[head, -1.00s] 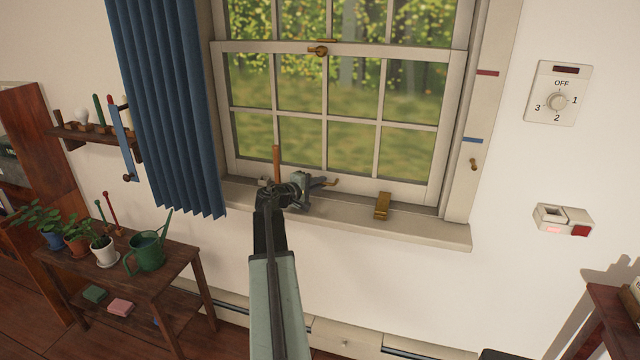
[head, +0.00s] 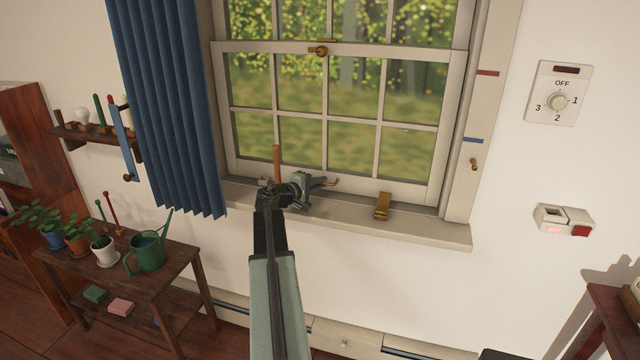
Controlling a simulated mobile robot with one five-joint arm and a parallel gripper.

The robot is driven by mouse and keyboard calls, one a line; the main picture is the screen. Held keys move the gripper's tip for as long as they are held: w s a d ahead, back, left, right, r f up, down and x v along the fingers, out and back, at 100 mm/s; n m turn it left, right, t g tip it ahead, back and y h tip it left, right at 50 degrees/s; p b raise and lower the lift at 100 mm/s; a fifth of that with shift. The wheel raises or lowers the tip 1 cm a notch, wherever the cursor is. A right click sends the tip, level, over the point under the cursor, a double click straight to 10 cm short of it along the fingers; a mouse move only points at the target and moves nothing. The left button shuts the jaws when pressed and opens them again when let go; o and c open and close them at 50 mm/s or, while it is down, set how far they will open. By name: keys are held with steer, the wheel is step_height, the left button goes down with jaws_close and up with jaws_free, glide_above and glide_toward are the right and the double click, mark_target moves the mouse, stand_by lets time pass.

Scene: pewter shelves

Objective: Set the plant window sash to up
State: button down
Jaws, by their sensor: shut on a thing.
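The window's lower sash (head: 342,118) is down, its bottom rail at the sill. A brass catch (head: 318,51) sits on its top rail. My gripper (head: 318,182) is at the bottom rail, left of its middle. It is shut on what looks like a brass sash lift (head: 332,183), whose tip shows just past the fingers. The fingers and wrist hide the rest of it. An upright orange-brown stick (head: 276,160) shows just behind my wrist; I cannot tell what it belongs to.
A brass block (head: 382,206) stands on the sill (head: 420,229) to the right. Red (head: 487,73) and blue (head: 473,141) marks are on the right frame. A blue curtain (head: 168,110) hangs left. A plant bench (head: 172,268) with a green watering can (head: 147,251) stands lower left.

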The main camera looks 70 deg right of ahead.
steer(key=shift+r, duration=0.1)
step_height(320, 180, up, 29)
steer(key=p, duration=2.9)
steer(key=shift+r+p, duration=0.2)
steer(key=shift+p, duration=0.15)
steer(key=shift+f, duration=0.1)
steer(key=c, duration=1.5)
jaws_free()
steer(key=p, duration=0.1)
glide_toward(330, 97)
steer(key=a, duration=0.3)
steer(key=shift+w+d, duration=0.2)
steer(key=shift+w, duration=0.3)
